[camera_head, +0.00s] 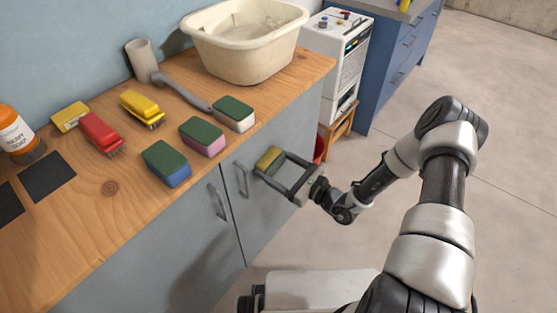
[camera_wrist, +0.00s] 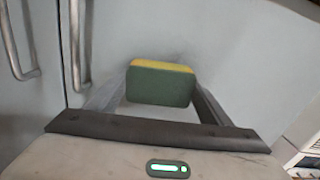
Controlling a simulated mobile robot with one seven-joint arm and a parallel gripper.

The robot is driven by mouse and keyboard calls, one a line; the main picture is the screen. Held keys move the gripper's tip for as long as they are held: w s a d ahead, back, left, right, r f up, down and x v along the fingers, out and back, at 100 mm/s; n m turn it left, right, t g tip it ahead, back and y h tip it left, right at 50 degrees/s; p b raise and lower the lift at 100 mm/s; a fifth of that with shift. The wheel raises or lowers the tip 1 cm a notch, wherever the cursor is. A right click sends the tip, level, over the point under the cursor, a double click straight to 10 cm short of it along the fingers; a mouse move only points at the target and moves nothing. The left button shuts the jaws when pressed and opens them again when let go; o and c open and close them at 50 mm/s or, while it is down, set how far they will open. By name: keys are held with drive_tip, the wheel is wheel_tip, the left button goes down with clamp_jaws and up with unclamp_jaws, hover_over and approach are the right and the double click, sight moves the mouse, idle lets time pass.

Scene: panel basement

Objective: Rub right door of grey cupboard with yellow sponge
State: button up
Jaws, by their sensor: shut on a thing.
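My gripper (camera_head: 282,172) is shut on the yellow sponge (camera_head: 268,158), which has a dark green scouring side. In the wrist view the sponge (camera_wrist: 160,84) sits between my two fingers, green side toward the camera and yellow edge on top. The sponge is in front of the upper part of the grey cupboard's right door (camera_head: 268,205), right of its handle (camera_head: 242,180). In the wrist view its yellow side faces the door (camera_wrist: 240,50); I cannot tell whether it touches. The left door (camera_head: 160,255) is shut beside it.
The wooden worktop (camera_head: 110,188) above holds a blue-green sponge (camera_head: 166,163), a pink-green sponge (camera_head: 201,137), a white-green sponge (camera_head: 234,114), brushes (camera_head: 98,133), a bottle (camera_head: 18,135) and a cream basin (camera_head: 243,50). A white appliance (camera_head: 343,50) stands beyond. The floor at right is clear.

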drive_tip(key=shift+s+a, duration=0.65)
drive_tip(key=shift+s, duration=0.2)
drive_tip(key=shift+w+a+r+p, duration=0.1)
drive_tip(key=shift+r+p, duration=0.85)
drive_tip(key=shift+p, duration=0.05)
drive_tip(key=shift+w+d+b, duration=0.6)
drive_tip(key=shift+w+d, duration=0.65)
drive_tip(key=shift+w, duration=0.3)
drive_tip(key=w+d, duration=0.1)
drive_tip(key=w+d+b, duration=0.1)
drive_tip(key=shift+w+d+f, duration=0.1)
drive_tip(key=shift+w+d, duration=0.1)
drive_tip(key=shift+w, duration=0.1)
drive_tip(key=shift+s, duration=0.1)
drive_tip(key=shift+p+v, duration=0.3)
drive_tip(key=shift+v, duration=2.7)
